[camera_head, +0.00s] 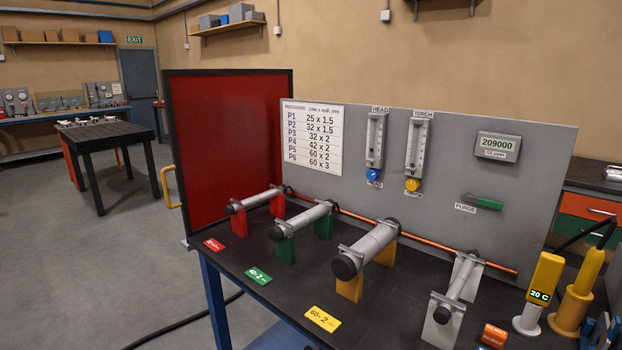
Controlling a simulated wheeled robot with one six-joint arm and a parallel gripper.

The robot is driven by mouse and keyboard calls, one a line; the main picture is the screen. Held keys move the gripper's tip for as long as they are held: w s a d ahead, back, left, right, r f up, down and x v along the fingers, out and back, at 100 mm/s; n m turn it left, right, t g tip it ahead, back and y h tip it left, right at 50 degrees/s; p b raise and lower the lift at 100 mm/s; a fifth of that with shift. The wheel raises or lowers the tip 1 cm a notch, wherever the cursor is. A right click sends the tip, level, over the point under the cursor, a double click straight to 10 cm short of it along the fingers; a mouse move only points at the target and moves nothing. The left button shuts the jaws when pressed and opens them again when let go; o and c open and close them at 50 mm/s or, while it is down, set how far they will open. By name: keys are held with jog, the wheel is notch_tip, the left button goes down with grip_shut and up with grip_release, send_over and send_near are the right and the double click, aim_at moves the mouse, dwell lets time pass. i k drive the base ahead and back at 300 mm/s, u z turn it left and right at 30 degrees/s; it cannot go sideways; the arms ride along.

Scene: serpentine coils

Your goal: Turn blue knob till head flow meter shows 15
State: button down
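The blue knob (374,175) sits at the bottom of the head flow meter (376,140), on the upright grey panel. This meter is a clear vertical tube under a HEAD label; its scale and float are too small to read. The torch flow meter (417,145) stands just to the right, with a yellow knob (412,185) below it. My gripper is not in view, and nothing touches the blue knob.
Below the panel, a dark bench (375,326) carries several grey tubes on coloured stands. A copper pipe (430,242) runs along the panel's foot. A display (498,147) reads 209000, above a green purge handle (482,201). A red screen (228,135) stands left. Yellow tools (577,294) stand right.

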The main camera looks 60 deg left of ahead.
aim_at(373, 174)
jog(key=u, duration=2.7)
jog(key=k, duration=1.05)
jog(key=u, duration=1.1)
jog(key=i, duration=1.9)
jog(key=z, duration=0.75)
jog(key=i, duration=1.15)
jog(key=z, duration=1.75)
jog(key=i, duration=0.8)
jog(key=z, duration=0.75)
